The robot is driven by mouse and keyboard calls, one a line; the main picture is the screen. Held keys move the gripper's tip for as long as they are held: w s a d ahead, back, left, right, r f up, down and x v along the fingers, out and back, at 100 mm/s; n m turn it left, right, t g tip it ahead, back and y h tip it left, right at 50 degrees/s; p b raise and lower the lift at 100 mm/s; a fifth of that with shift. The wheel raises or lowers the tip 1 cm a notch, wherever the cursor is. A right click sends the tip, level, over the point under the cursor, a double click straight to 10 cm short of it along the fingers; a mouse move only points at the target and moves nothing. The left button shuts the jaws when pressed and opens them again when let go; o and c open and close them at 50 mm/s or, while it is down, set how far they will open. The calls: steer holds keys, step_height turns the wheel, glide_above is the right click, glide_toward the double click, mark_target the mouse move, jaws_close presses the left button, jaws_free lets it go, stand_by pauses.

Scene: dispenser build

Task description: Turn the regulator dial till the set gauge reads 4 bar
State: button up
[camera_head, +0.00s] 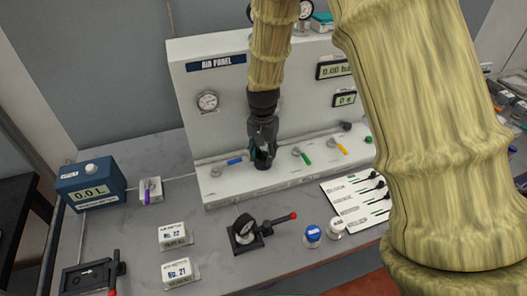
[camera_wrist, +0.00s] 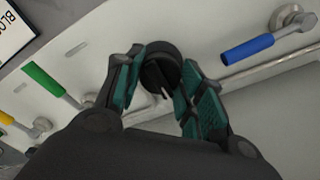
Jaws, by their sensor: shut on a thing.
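The black regulator dial (camera_wrist: 160,62), a round knob with a pale pointer line, sits on the white panel's lower ledge in the wrist view. My gripper (camera_head: 263,157) points down at the ledge and is shut on the dial, with its green pads on either side of it. In the head view my fingers mostly hide the dial. A round white gauge (camera_head: 207,101) is on the panel's left. A display (camera_head: 334,70) reads about 0.00 bar, partly hidden by my arm. I cannot tell which gauge is the set gauge.
Blue (camera_head: 235,161), green (camera_head: 306,158) and yellow (camera_head: 340,148) valve levers flank the dial on the ledge. A blue 0.0 L meter box (camera_head: 91,188) stands left. A red-handled black valve (camera_head: 247,236) and a blue-topped knob (camera_head: 312,234) stand in front. My arm covers the right side.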

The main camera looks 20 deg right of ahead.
mark_target(263, 153)
steer(key=shift+m, duration=0.3)
steer(key=o, duration=1)
step_height(263, 153, up, 12)
steer(key=shift+r, duration=0.1)
stand_by(0.6)
